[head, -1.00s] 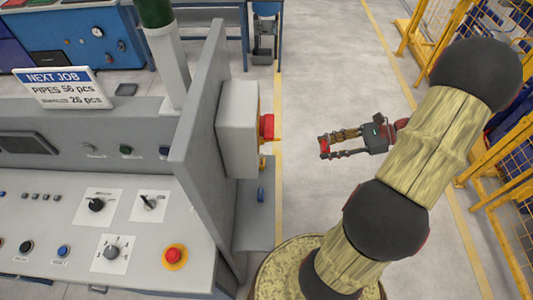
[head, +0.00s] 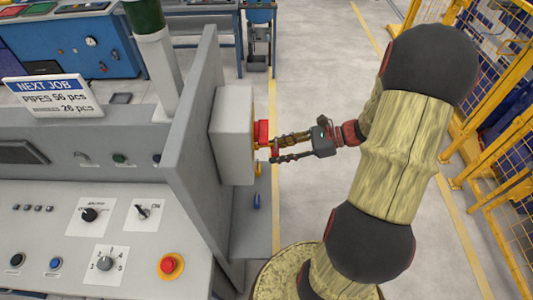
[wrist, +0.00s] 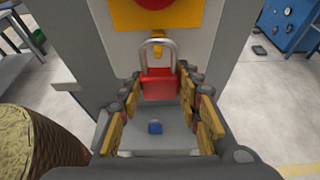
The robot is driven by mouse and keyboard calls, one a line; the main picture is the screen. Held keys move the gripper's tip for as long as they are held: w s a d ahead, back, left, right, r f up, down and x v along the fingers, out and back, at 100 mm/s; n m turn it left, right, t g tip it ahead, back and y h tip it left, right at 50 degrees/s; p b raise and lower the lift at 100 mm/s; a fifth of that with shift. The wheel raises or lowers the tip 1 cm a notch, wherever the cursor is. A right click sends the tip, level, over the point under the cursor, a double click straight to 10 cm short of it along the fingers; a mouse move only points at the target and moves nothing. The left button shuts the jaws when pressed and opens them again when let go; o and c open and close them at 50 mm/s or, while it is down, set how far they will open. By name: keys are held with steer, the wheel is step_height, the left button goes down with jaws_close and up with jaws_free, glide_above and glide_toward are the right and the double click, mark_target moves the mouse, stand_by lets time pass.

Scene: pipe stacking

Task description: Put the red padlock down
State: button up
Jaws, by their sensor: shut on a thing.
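The red padlock (wrist: 158,86) is upright between the fingers of my gripper (wrist: 160,82) in the wrist view, its grey shackle on top. The shackle overlaps a small yellow hasp (wrist: 158,40) below a yellow plate (wrist: 130,13) with a red knob (wrist: 155,3). I cannot tell whether the shackle is around the hasp or in front of it. In the head view my gripper (head: 267,153) is at the right face of the grey switch box (head: 231,135), just below the red knob (head: 261,132). The padlock is not clear there.
A grey ledge (head: 250,228) with a small blue object (head: 256,201) lies below the box. The control panel (head: 60,235) with its upright grey wall (head: 196,130) is at left. Yellow fencing (head: 490,130) stands at right. The floor between is clear.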

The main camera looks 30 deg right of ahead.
steer(key=x, duration=0.4)
steer(key=shift+r, duration=0.2)
steer(key=shift+f, duration=0.15)
steer(key=shift+f, duration=0.1)
steer(key=o, duration=1.2)
steer(key=shift+b, duration=0.35)
